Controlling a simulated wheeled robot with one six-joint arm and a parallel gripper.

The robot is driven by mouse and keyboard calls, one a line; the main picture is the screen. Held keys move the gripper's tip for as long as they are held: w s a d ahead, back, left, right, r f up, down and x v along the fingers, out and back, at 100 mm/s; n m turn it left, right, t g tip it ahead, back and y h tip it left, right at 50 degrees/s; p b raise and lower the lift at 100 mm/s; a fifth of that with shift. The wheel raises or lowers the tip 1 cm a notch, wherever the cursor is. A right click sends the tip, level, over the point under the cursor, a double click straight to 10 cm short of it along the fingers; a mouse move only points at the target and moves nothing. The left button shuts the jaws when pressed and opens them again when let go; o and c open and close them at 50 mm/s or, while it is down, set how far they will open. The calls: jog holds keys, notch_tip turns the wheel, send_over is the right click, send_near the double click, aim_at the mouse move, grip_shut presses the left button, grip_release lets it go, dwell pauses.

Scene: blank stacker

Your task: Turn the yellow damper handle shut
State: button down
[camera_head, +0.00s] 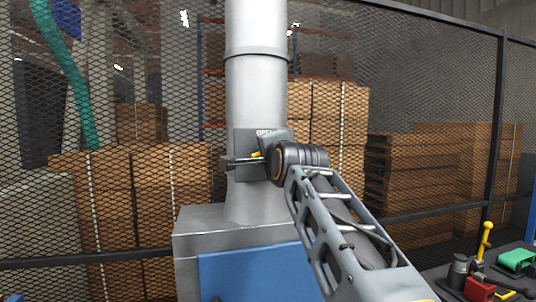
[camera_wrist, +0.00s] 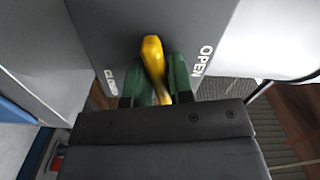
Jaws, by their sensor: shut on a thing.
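The yellow damper handle (camera_wrist: 153,52) sits between the two green fingers of my gripper (camera_wrist: 158,75) in the wrist view, and the gripper is shut on it. Its rounded end shows beyond the fingers. The grey damper plate (camera_wrist: 120,28) behind it carries the word OPEN to the right of the handle and CLOSED to the left. The handle lies between the two words. In the head view the plate (camera_head: 245,141) is on the round metal duct (camera_head: 256,90). My gripper (camera_head: 240,161) covers most of the handle, leaving a small yellow bit visible.
The duct rises from a grey cabinet (camera_head: 205,228) with a blue panel (camera_head: 255,275). A mesh fence (camera_head: 400,60) stands behind, with stacked boxes (camera_head: 95,190) beyond it. A bench at the lower right holds a yellow-handled tool (camera_head: 485,240) and a red block (camera_head: 479,288).

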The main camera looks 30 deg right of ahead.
jog(key=shift+m, duration=1.3)
jog(key=c, duration=1.1)
grip_release()
jog(key=s+a+b, duration=0.2)
jog(key=s+b, duration=0.2)
jog(key=s, duration=0.9)
jog(key=shift+s+a, duration=0.25)
jog(key=shift+a, duration=0.1)
